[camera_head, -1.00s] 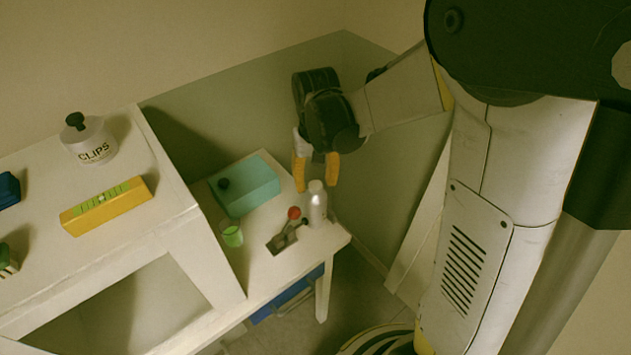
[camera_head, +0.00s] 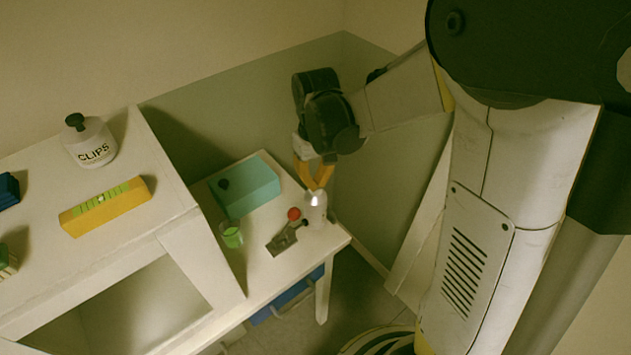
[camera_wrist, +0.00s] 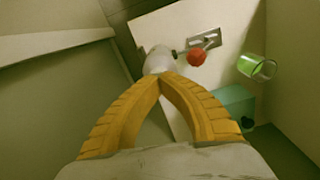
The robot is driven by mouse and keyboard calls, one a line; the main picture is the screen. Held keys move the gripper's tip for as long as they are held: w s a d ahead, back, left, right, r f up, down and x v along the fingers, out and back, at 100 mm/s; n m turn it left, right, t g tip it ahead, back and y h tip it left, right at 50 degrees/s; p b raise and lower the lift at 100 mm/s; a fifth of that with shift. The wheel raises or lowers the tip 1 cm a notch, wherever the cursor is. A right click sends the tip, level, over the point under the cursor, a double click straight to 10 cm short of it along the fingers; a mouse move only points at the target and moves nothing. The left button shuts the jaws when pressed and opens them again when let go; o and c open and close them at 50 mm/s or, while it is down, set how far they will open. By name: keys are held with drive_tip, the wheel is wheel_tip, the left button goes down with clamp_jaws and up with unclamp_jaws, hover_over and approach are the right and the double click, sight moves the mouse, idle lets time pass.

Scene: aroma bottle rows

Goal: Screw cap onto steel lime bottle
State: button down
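The steel bottle (camera_head: 316,214) stands upright near the front right corner of the low white table; it also shows in the wrist view (camera_wrist: 159,59). My gripper (camera_head: 318,188) points down from above, and its yellow fingers converge at the bottle's top. In the wrist view, the fingertips (camera_wrist: 160,78) come together over the bottle's near edge. They look shut on the bottle's top. The fingers hide that top, so I cannot tell the cap from the neck or see how the cap sits.
A grey clamp-like fixture (camera_head: 279,243) with a red knob (camera_head: 294,213) lies just left of the bottle. A green-filled glass (camera_head: 232,236) and a teal box (camera_head: 246,186) stand further left. A higher white shelf (camera_head: 165,185) bounds the left side.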

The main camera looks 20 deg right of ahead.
drive_tip(key=m, duration=0.4)
drive_tip(key=shift+m, duration=0.4)
drive_tip(key=m, duration=0.3)
drive_tip(key=shift+m, duration=0.4)
drive_tip(key=m, duration=0.5)
drive_tip(key=shift+m+b, duration=0.3)
drive_tip(key=m, duration=0.4)
drive_tip(key=c, duration=1.2)
unclamp_jaws()
drive_tip(key=shift+o, duration=0.2)
